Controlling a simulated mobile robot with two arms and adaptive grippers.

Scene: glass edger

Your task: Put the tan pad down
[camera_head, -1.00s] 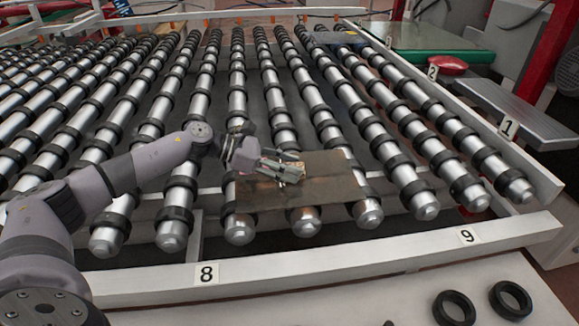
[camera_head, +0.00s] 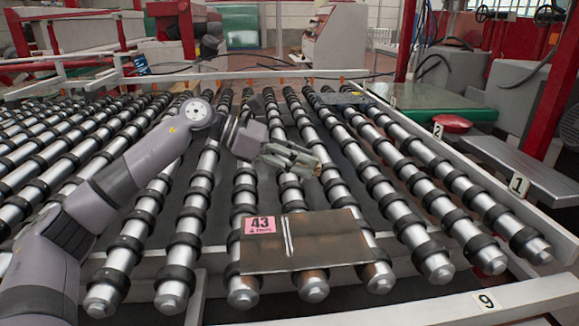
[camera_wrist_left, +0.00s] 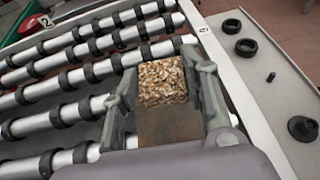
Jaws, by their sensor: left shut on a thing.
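The tan pad (camera_wrist_left: 162,82) shows in the left wrist view as a speckled block with a plain brown face nearer the camera. It sits between the two fingers of my left gripper (camera_head: 303,161), which is shut on it. In the head view that gripper is above the rollers, behind a brown sheet as seen in the picture, and the fingers mostly hide the pad. The brown sheet (camera_head: 335,248) lies on the front roller ends and has a pink label (camera_head: 260,225) marked 43. My right gripper is not in view.
Rows of rollers (camera_head: 400,217) with black rings fill the frame of the conveyor. A white rail (camera_head: 530,293) with a 9 label runs along the front. Black rings (camera_wrist_left: 246,48) lie on a pale surface beyond the rail. A red button (camera_head: 450,122) is at the right.

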